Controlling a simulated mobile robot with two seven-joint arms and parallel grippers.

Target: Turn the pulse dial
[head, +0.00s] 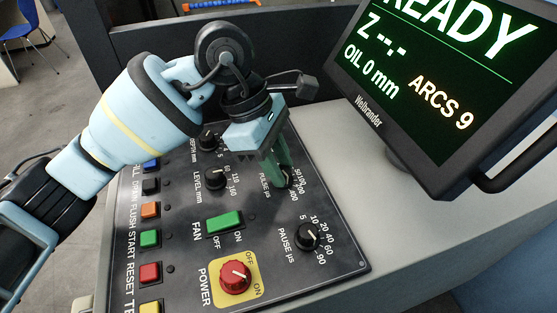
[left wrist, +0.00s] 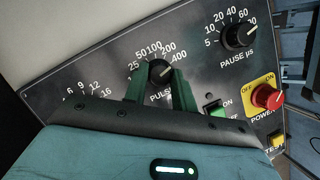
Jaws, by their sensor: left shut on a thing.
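The pulse dial (head: 287,180) is a small black knob on the dark control panel, partly hidden by my left gripper in the head view. The left wrist view shows the pulse dial (left wrist: 159,71) between the green fingers, under its number scale. Its pale mark seems to point up and right, roughly towards 200 to 400, but the exact setting is hard to read. My left gripper (head: 281,172) comes down from above, its fingers shut on the dial's two sides. My right gripper is in neither view.
The pause dial (head: 307,236), green fan switch (head: 224,222), red power knob (head: 235,276) and level dial (head: 214,177) sit close by on the panel. A monitor (head: 440,100) reading READY stands at the right. Bare grey bench lies between panel and monitor.

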